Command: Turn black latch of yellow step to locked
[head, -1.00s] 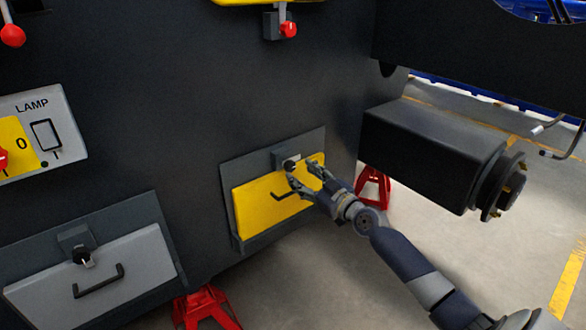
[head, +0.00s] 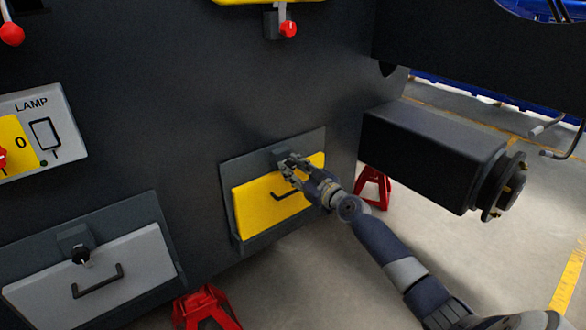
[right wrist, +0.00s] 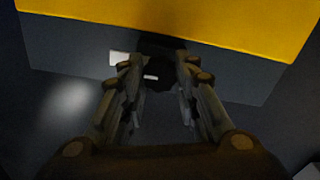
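The yellow step (head: 262,215) is a yellow panel with a black handle (head: 287,194), set in a dark frame on the machine's side. Its black latch (right wrist: 158,75) sits at the step's top edge; in the head view my fingers mostly hide it. My right gripper (head: 292,167) is at the latch. In the right wrist view its two fingers (right wrist: 160,70) stand apart, with the dark latch between their tips. A gap seems to show, and I cannot tell whether they touch it. The latch's turn angle is not clear. My left gripper is out of view.
A grey step (head: 100,275) with its own black latch (head: 82,256) is at the lower left. A black hub housing (head: 430,155) juts out right of my arm. Red stands (head: 372,187) are below. A red-knobbed lever (head: 288,29) is above.

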